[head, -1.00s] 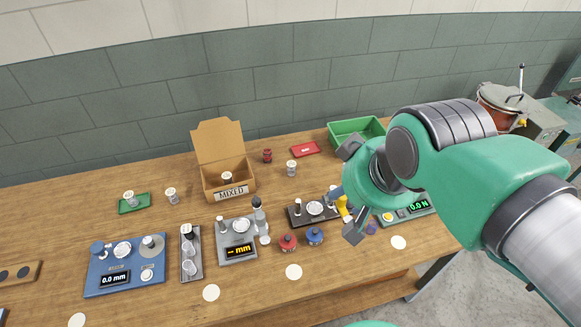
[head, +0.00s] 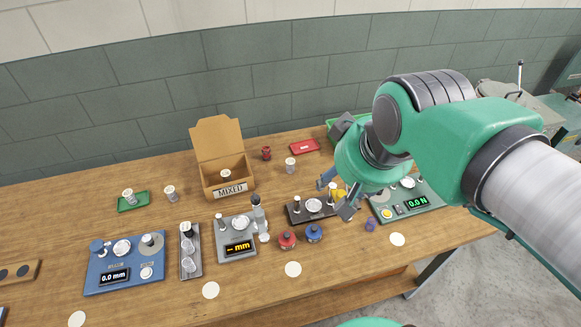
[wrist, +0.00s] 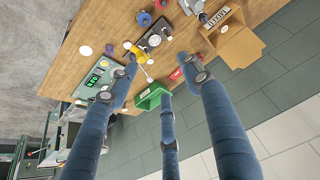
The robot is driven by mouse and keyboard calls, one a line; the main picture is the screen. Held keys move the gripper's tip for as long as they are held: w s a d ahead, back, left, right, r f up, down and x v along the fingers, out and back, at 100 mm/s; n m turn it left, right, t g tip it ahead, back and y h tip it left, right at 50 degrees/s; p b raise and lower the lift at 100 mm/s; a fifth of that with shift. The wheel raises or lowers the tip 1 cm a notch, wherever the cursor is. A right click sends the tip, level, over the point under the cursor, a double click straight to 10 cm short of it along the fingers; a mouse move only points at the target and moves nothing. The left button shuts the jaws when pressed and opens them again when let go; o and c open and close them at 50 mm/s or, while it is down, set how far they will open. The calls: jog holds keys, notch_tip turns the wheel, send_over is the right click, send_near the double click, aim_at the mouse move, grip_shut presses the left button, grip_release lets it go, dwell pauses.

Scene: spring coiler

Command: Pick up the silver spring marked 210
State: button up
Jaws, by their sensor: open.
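Several small silver springs with white tops show in the head view; their markings are too small to read, so I cannot tell which is 210. One (head: 291,165) stands alone on the table in front of the red tray. Another (head: 170,193) stands beside the small green tray, one (head: 129,196) is on that tray, and one (head: 226,174) is in the MIXED box. My gripper (head: 335,197) is open and empty, above the right part of the table, right of the lone spring. In the wrist view its three fingers are spread (wrist: 163,76).
The open MIXED box (head: 213,191) stands at the back. A red tray (head: 305,147) and a large green bin (head: 333,128), partly hidden by my arm, are at back right. Gauge stations, including a blue one (head: 105,266) and a grey one (head: 236,232), line the front. Red and blue knobs (head: 287,240) stand between.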

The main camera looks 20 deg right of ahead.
jog(key=w+g, duration=0.1)
jog(key=w, duration=1.2)
jog(key=m+g, duration=0.2)
jog(key=g, duration=0.2)
send_over(291, 161)
notch_tip(291, 161, down, 28)
jog(key=f, duration=0.1)
jog(key=shift+s+r+p, duration=0.1)
jog(key=shift+r+p, duration=0.2)
jog(key=shift+p, duration=0.05)
jog(key=shift+f, duration=0.2)
notch_tip(291, 161, down, 7)
jog(key=shift+f+b, duration=0.15)
jog(key=shift+b, duration=0.4)
jog(key=shift+f, duration=0.45)
jog(key=shift+f, duration=0.15)
